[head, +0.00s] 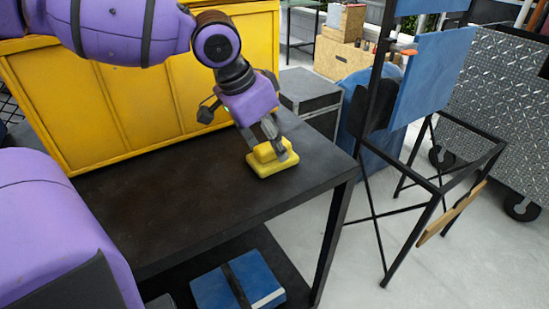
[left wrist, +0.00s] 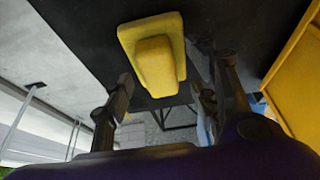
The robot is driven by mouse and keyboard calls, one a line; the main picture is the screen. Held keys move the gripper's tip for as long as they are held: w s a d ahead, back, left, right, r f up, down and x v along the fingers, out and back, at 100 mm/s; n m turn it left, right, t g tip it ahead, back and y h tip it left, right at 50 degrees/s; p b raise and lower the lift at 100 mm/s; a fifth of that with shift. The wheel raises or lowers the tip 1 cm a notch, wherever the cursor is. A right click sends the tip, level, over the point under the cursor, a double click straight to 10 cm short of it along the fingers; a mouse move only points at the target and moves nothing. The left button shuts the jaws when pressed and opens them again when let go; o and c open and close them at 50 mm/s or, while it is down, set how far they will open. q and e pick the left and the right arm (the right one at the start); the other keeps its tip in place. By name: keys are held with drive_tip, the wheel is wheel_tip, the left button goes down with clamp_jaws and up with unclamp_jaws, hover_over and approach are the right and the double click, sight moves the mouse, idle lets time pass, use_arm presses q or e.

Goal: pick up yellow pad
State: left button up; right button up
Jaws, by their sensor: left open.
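The yellow pad (head: 272,168), a flat base with a raised block on top, lies on the dark table (head: 190,200) near its right end. My left gripper (head: 268,147) is open just above the pad, with its fingers spread at about the raised block. In the left wrist view the pad (left wrist: 155,55) shows whole, ahead of the open left gripper (left wrist: 170,80), with its block roughly between the finger lines. I cannot tell whether a finger touches it. My right gripper is not in view.
A large yellow panelled box (head: 130,100) stands along the table's back side. A blue case (head: 238,282) lies on the lower shelf. A black-framed stand with blue panels (head: 430,80) is to the right, beyond open floor. The tabletop left of the pad is clear.

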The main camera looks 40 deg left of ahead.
use_arm(q)
drive_tip(key=shift+r, duration=0.1)
drive_tip(key=c, duration=1.3)
drive_tip(key=shift+o, duration=0.2)
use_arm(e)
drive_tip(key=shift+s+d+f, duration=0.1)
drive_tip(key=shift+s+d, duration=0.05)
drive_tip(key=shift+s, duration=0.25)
use_arm(q)
drive_tip(key=shift+r, duration=0.1)
drive_tip(key=shift+r, duration=0.55)
drive_tip(key=s+d+r+p, duration=0.1)
drive_tip(key=s+r+p, duration=0.8)
drive_tip(key=s, duration=0.5)
drive_tip(key=shift+d+r, duration=0.15)
drive_tip(key=shift+r, duration=1.2)
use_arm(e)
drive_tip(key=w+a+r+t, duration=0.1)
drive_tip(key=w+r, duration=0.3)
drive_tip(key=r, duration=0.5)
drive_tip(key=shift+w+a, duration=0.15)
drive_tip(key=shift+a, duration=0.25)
